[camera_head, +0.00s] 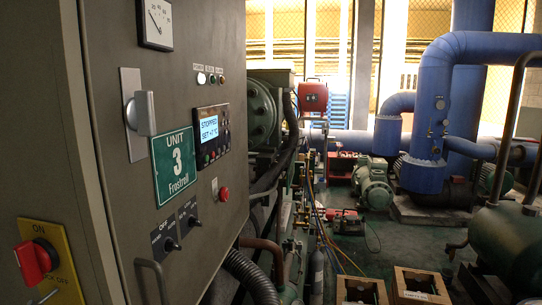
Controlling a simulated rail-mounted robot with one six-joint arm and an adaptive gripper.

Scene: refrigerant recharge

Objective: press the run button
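A controller (211,136) is set in the grey cabinet door at the left. Its blue display (209,128) reads "STOPPED" and a "SET" line with a temperature. Small buttons (209,157) sit beneath the display, and others run down its right side. Their labels are too small to read, so I cannot tell which one is the run button. A separate red button (224,194) sits lower on the door. My gripper is not in view.
The grey cabinet (100,150) bears a door handle (142,112), a green "UNIT 3" sign (174,167), knobs (171,244) and a red switch (35,261). Blue pipes (437,115) stand at the right. Wooden crates (421,299) and hoses occupy the floor.

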